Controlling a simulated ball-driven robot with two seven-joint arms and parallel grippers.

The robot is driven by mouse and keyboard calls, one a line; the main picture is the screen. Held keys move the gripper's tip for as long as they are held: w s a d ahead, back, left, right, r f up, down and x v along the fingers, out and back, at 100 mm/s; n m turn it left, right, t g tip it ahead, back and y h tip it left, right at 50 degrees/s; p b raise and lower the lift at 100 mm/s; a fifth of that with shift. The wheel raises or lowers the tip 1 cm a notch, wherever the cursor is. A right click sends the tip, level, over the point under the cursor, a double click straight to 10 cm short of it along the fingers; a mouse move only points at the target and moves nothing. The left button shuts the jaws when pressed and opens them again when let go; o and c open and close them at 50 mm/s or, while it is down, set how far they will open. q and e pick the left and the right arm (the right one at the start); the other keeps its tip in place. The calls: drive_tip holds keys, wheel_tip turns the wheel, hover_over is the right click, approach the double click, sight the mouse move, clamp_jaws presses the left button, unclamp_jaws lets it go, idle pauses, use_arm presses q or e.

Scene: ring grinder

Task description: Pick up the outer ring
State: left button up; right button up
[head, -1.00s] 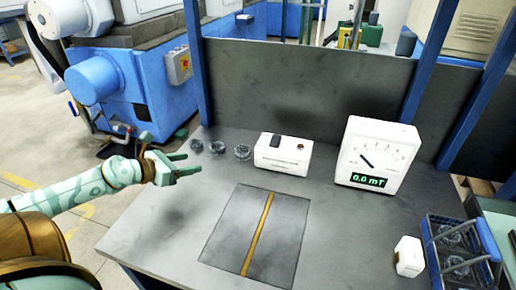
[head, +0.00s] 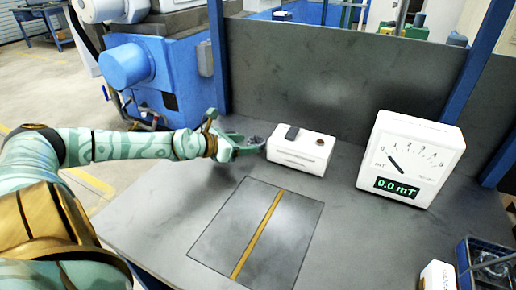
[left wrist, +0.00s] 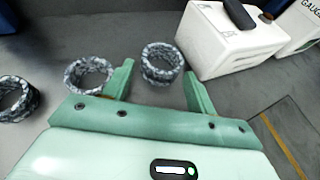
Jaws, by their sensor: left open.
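Several dark, mottled grey rings lie in a row on the table. In the left wrist view there is a left ring (left wrist: 18,98), a middle ring (left wrist: 88,74) and a right ring (left wrist: 162,62). Which one is the outer ring I cannot tell. My left gripper (left wrist: 160,72) is open, with the right ring in line with the gap between its fingertips. The middle ring is just outside the left finger and partly hidden by it. In the head view my left gripper (head: 246,146) covers most of the rings; one ring (head: 255,141) shows at its fingertips.
A white box with a black top part (head: 300,151) stands close right of the rings. A white gauge reading 0.0 mT (head: 410,160) is further right. A dark mat with a yellow stripe (head: 225,240) lies in front. A blue crate (head: 465,262) is at the lower right. A grey panel (head: 340,80) closes the back.

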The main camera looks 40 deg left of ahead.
sight(262, 142)
use_arm(q)
drive_tip(key=shift+w+r, duration=0.1)
drive_tip(key=shift+w, duration=0.1)
use_arm(e)
drive_tip(key=shift+d, duration=0.2)
